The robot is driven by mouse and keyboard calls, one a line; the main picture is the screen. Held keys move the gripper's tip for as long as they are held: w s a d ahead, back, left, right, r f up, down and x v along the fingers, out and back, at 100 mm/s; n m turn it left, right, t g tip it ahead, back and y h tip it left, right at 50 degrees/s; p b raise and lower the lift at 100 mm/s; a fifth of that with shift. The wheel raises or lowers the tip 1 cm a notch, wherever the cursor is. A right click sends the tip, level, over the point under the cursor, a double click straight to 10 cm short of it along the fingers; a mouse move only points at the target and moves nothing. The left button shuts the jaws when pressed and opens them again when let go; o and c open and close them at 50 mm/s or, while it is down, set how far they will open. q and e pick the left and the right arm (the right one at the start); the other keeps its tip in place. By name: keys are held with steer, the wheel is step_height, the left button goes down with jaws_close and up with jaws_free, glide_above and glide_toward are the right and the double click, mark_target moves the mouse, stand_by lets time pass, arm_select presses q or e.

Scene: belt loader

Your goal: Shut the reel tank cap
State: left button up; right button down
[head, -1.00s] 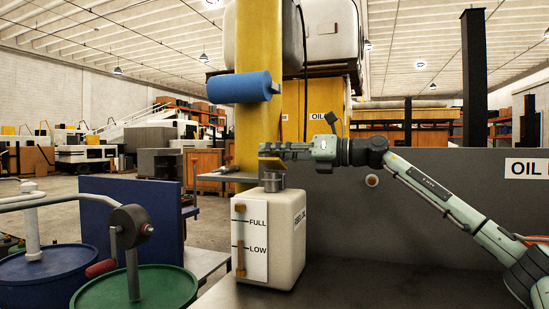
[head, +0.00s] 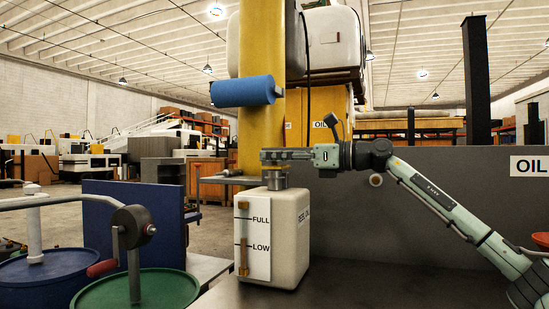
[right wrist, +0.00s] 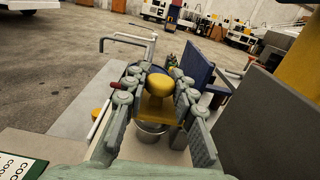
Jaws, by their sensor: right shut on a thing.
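The white reel tank (head: 289,255) stands on the dark bench, with FULL and LOW marks on its front. A short grey metal filler neck (head: 275,181) rises from its top. My right gripper (head: 268,156) reaches in level from the right, just above the neck. In the right wrist view its fingers are shut on the yellow cap (right wrist: 158,84). The neck (right wrist: 151,130) shows below the cap there. The cap is mostly hidden by the fingers in the head view. I cannot tell whether it touches the neck. My left gripper is not in view.
A blue roll (head: 243,92) sticks out from the yellow post (head: 261,135) above the gripper. A blue panel (head: 137,222) and a green drum (head: 160,290) with a crank stand left of the tank. A dark wall (head: 440,180) runs behind the bench.

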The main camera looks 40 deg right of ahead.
steer(key=c, duration=1.2)
jaws_free()
steer(key=shift+r, duration=4.95)
